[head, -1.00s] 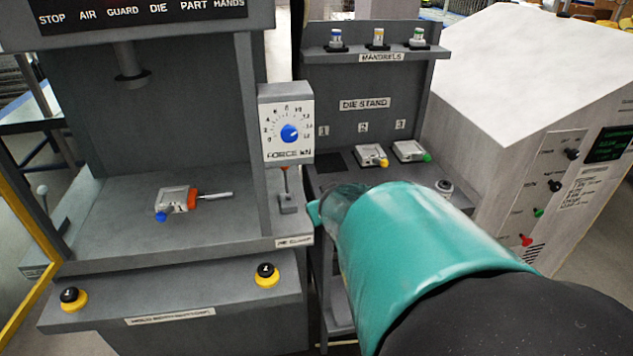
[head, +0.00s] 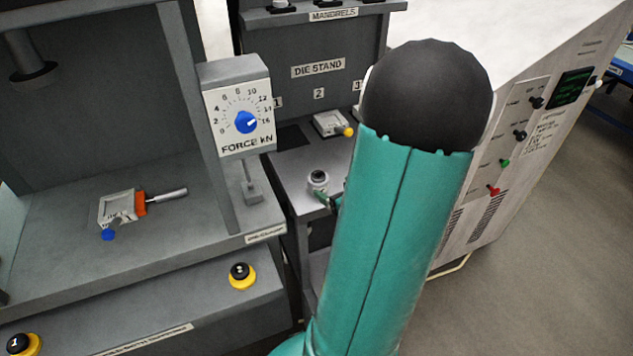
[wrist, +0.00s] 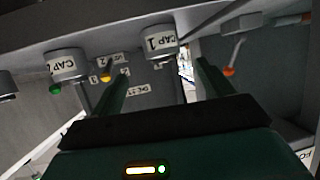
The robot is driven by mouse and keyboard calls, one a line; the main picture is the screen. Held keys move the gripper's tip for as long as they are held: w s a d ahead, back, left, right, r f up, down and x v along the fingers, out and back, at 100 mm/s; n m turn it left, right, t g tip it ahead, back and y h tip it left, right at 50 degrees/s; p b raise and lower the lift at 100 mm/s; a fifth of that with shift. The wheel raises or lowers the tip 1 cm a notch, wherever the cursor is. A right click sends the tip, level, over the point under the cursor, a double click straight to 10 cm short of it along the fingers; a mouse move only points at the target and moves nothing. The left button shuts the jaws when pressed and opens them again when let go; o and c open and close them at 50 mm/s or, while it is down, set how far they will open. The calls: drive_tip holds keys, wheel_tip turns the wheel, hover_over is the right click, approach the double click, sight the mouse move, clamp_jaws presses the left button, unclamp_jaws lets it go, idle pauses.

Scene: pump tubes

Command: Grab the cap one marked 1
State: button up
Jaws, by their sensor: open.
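Cap 1 (wrist: 160,42) is a pale cylinder labelled "CAP 1" near the top middle of the wrist view, which looks inverted. My gripper (wrist: 163,68) is open, its two dark green fingers apart, with cap 1 in line with the gap between them. I see no contact with it. In the head view, a pale cylinder with a black top (head: 318,180), probably cap 1, stands on the front of the die stand shelf (head: 290,172). A green fingertip (head: 322,197) shows just in front of it. My arm hides most of the gripper there.
Another cap (wrist: 67,65), apparently marked 4, stands left in the wrist view. A die with a yellow knob (head: 332,124) lies behind on the stand. The press frame and force dial (head: 240,120) stand left. A white cabinet (head: 520,130) stands right.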

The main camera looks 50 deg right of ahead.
sight(323, 182)
drive_tip(key=x, duration=0.4)
drive_tip(key=shift+w+a+f, duration=0.1)
drive_tip(key=shift+w+a, duration=0.1)
drive_tip(key=shift+w, duration=0.15)
drive_tip(key=shift+w+d+f, duration=0.15)
drive_tip(key=shift+w+d, duration=0.1)
drive_tip(key=shift+d, duration=0.05)
drive_tip(key=x, duration=0.5)
drive_tip(key=shift+w+f, duration=0.25)
drive_tip(key=c, duration=1.3)
drive_tip(key=shift+o, duration=0.2)
drive_tip(key=shift+r, duration=0.1)
